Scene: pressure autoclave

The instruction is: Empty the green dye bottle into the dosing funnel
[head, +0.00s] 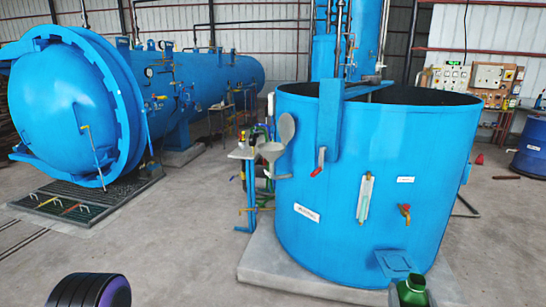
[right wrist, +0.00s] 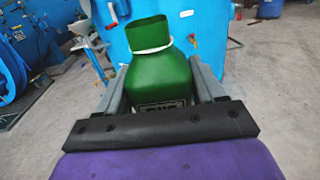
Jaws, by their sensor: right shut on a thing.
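The green dye bottle (head: 411,293) shows at the bottom edge of the head view, right of centre, its open mouth up. In the right wrist view the bottle (right wrist: 160,75) fills the middle, with a white ring round its neck and a label low down. My right gripper (right wrist: 161,88) is shut on the bottle's body, one grey finger on each side. The grey dosing funnel (head: 271,153) is on the left side of the blue tank, well away from the bottle; it also shows in the right wrist view (right wrist: 80,27). My left gripper is out of view.
The open-topped blue tank (head: 385,180) stands on a concrete plinth (head: 300,288). A grey paddle-shaped piece (head: 286,128) is just above the funnel. A blue stand (head: 246,190) is left of the tank. The blue autoclave (head: 65,105) lies at left. Floor between them is clear.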

